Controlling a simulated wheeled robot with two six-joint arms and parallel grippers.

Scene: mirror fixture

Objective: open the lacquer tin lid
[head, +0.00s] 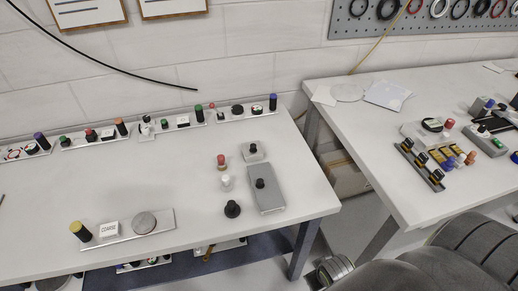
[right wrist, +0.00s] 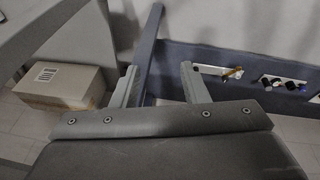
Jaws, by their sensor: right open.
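I cannot tell for sure which thing is the lacquer tin. A flat grey rectangular case (head: 266,188) with a black knob on top lies near the right edge of the white table in the head view. A round grey disc (head: 144,222) lies on a pale plate at the front left, beside a white labelled block (head: 109,230) and a black cylinder with a yellow top (head: 80,231). My right gripper (right wrist: 158,67) is open and empty in the right wrist view, away from these things, with a table leg behind it. My left gripper is not in view.
Small knobbed pieces, a red-topped one (head: 221,161), a white one (head: 226,182) and a black one (head: 232,208), stand left of the case. Strips of parts line the wall. A second table (head: 400,130) stands right across a gap. A cardboard box (right wrist: 60,85) sits on the floor.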

